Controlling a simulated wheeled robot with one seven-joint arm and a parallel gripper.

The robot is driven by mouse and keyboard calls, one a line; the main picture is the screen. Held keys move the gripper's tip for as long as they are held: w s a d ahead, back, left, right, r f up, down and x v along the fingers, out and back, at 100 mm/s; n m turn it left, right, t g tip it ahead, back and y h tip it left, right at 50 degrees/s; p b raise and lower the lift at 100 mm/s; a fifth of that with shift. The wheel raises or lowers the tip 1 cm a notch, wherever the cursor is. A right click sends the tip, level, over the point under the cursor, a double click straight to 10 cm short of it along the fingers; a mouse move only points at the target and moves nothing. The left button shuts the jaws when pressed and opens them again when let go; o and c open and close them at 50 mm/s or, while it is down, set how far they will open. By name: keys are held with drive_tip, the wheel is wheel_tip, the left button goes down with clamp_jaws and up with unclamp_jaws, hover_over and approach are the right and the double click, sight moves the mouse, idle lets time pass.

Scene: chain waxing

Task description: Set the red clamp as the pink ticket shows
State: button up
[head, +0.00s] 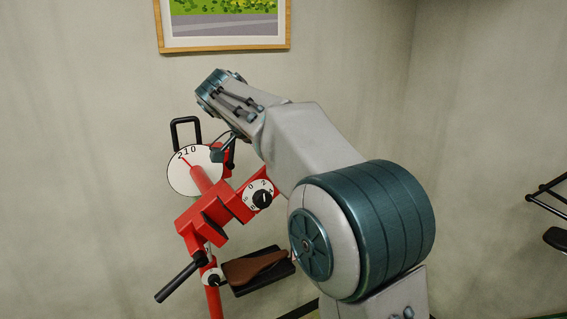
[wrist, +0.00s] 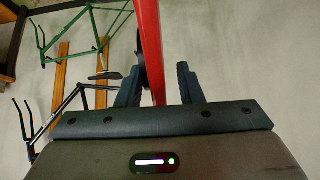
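The red clamp (head: 205,220) stands in the middle of the head view. It has a white round dial (head: 180,180) marked 2, 1, 0 with a red pointer, and a black knob (head: 262,200) on a numbered white plate. A black lever (head: 180,278) sticks out at lower left. My gripper (head: 226,150) is beside the dial, partly hidden by my arm. In the wrist view my gripper (wrist: 159,78) is open, its fingers apart, with a red bar (wrist: 148,40) running between them. A gap shows right of the bar; contact on the left is unclear. No pink ticket is visible.
A black loop handle (head: 186,122) rises behind the dial. A dark tray (head: 285,270) with a brown item sits below the knob. The wrist view shows a green bicycle frame (wrist: 42,38) and wooden strips (wrist: 60,75). A black rack (head: 548,190) is at far right.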

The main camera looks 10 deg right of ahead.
drive_tip(key=shift+a, duration=0.1)
drive_tip(key=shift+s+a+r, duration=0.15)
drive_tip(key=shift+a+r, duration=0.2)
drive_tip(key=shift+a, duration=0.05)
drive_tip(key=p+v, duration=0.1)
drive_tip(key=v, duration=1.1)
drive_tip(key=shift+r, duration=0.35)
drive_tip(key=s+d+f+n+y, duration=0.4)
drive_tip(key=s+d+f+n, duration=0.4)
drive_tip(key=d+f, duration=0.15)
drive_tip(key=s+d+f+n+y, duration=0.1)
drive_tip(key=s+f+n, duration=0.2)
drive_tip(key=s+f, duration=0.5)
drive_tip(key=s+d+f+n+t+y+b, duration=0.1)
drive_tip(key=s+f+n+y, duration=0.1)
drive_tip(key=s+f, duration=0.6)
wheel_tip(320, 180, down, 4)
drive_tip(key=shift+s+d+f+n+y, duration=0.1)
drive_tip(key=shift+s+d+n+y, duration=0.2)
drive_tip(key=shift+n, duration=0.2)
